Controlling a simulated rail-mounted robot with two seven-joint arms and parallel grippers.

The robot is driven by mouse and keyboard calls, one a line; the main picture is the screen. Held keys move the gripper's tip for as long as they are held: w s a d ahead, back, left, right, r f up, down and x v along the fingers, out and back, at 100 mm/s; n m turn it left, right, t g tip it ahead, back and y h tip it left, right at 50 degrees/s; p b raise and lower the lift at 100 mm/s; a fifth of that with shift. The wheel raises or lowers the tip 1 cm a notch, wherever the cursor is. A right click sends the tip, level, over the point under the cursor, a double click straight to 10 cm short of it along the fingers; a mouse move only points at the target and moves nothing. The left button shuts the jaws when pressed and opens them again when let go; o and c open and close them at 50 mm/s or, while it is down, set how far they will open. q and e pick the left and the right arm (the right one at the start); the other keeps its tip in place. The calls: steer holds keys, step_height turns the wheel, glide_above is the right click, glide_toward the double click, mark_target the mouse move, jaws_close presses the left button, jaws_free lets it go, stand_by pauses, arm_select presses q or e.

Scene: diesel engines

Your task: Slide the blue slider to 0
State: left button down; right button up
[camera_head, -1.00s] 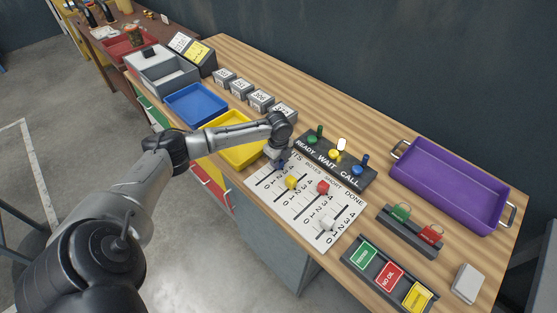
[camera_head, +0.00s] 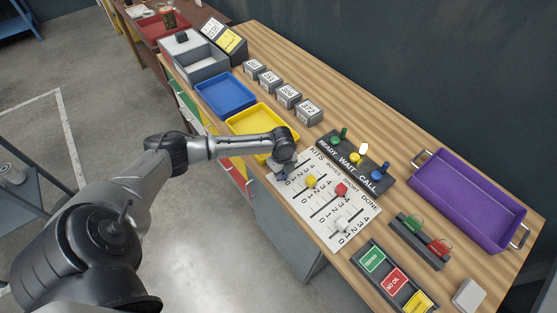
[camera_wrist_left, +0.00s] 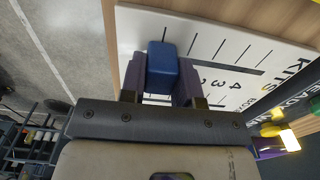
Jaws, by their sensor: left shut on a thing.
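The white slider panel (camera_head: 318,228) lies on the bench with the labels KITS, BOXES, SHORT and DONE at the far ends of its tracks. The blue slider (camera_wrist_left: 161,67) is on the KITS track, between the fingers of my left gripper (camera_wrist_left: 160,82). In the head view my left gripper (camera_head: 283,175) covers much of it. The slider is near the track end away from the KITS label. The digits 4, 3 and 2 show beside the slot; a finger hides the lower digits, so I cannot read its exact mark. My right gripper is not in view.
Yellow (camera_head: 311,181), red (camera_head: 341,189) and white (camera_head: 341,224) sliders stand on the neighbouring tracks. The READY, WAIT, CALL switch box (camera_head: 352,164) is behind the panel. A yellow tray (camera_head: 240,124) is beside my wrist; a purple tray (camera_head: 468,203) is at the right.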

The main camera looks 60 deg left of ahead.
arm_select(q)
steer(key=shift+r, duration=0.1)
steer(key=c, duration=1.2)
jaws_free()
steer(key=shift+c, duration=0.2)
steer(key=o, duration=0.3)
steer(key=shift+s, duration=0.3)
steer(key=shift+o, duration=0.5)
steer(key=shift+w, duration=0.15)
step_height(320, 180, up, 14)
steer(key=shift+p, duration=0.45)
